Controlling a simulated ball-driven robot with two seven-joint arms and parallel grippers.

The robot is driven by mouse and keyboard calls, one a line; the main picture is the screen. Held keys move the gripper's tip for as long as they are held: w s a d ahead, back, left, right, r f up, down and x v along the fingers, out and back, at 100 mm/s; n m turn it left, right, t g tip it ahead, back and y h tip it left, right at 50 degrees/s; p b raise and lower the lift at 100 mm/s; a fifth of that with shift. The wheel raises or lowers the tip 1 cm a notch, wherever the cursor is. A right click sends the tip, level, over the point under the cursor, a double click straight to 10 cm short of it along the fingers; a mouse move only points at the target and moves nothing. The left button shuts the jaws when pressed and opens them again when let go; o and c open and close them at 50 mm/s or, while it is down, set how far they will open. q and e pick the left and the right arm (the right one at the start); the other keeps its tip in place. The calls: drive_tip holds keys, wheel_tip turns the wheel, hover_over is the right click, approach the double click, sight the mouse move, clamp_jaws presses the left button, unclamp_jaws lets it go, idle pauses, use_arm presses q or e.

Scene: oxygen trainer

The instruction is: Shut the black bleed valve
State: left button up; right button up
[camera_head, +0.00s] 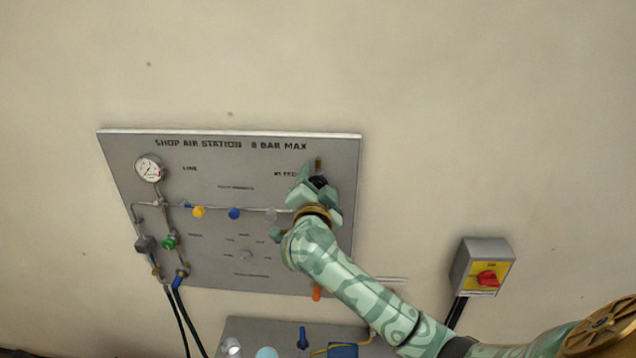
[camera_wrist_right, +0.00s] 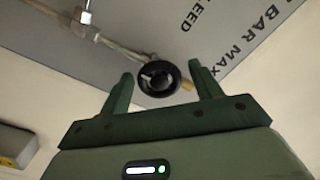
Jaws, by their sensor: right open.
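The black bleed valve (camera_head: 319,182) is a round knob near the upper right of the grey panel, mostly covered by my right gripper in the head view. In the right wrist view the black knob (camera_wrist_right: 158,79) shows as a dark ring with a pale centre. My right gripper (camera_head: 320,183) is open in front of it. Its two green fingers (camera_wrist_right: 165,88) stand on either side of the knob, with a visible gap on each side. Whether the fingertips reach as deep as the knob I cannot tell. My left gripper is not in view.
The grey panel (camera_head: 205,262) carries a gauge (camera_head: 149,169), a yellow knob (camera_head: 198,212), a blue knob (camera_head: 234,213) and a green knob (camera_head: 169,242). A red switch (camera_head: 488,279) sits on a wall box to the right. A grey surface (camera_head: 262,327) with small items lies below.

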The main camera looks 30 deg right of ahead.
drive_tip(key=shift+w+d, duration=0.1)
drive_tip(key=shift+w, duration=0.05)
drive_tip(key=c, duration=1)
